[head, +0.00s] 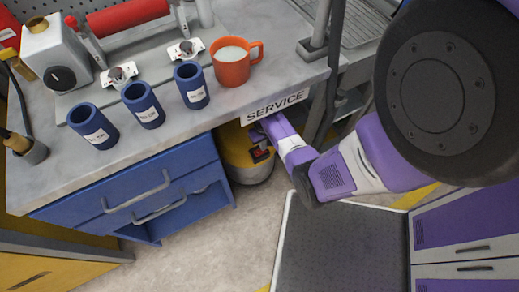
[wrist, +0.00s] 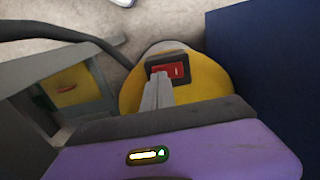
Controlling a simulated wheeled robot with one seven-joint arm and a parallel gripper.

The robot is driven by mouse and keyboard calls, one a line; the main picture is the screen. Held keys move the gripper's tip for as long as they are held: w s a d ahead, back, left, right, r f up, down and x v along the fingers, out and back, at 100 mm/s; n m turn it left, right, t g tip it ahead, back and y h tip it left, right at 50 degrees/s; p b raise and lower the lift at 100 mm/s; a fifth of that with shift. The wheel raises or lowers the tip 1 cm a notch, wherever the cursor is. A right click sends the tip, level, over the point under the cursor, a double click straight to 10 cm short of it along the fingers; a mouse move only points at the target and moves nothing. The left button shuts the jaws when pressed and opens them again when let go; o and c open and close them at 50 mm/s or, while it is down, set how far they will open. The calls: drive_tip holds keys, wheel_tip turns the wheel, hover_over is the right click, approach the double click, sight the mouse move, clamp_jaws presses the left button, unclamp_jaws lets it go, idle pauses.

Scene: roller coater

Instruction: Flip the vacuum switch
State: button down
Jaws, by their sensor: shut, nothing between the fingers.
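The yellow vacuum (head: 250,172) stands on the floor under the bench, right of the blue drawers. Its red switch (head: 262,154) in a dark frame shows just below my arm's end. In the wrist view the switch (wrist: 172,69) sits on top of the yellow vacuum body (wrist: 205,95). My gripper (wrist: 159,80) is shut and empty. Its fingertips overlap the lower left part of the switch in the picture; whether they touch it I cannot tell.
The grey bench top (head: 180,125) with its SERVICE label (head: 273,106) overhangs my arm. Blue drawers (head: 150,190) stand left of the vacuum. A grey frame (wrist: 60,80) and a dark hose (wrist: 60,30) are left of my fingers in the wrist view.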

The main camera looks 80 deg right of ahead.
drive_tip(key=shift+r+p, duration=2.5)
drive_tip(key=shift+r, duration=0.25)
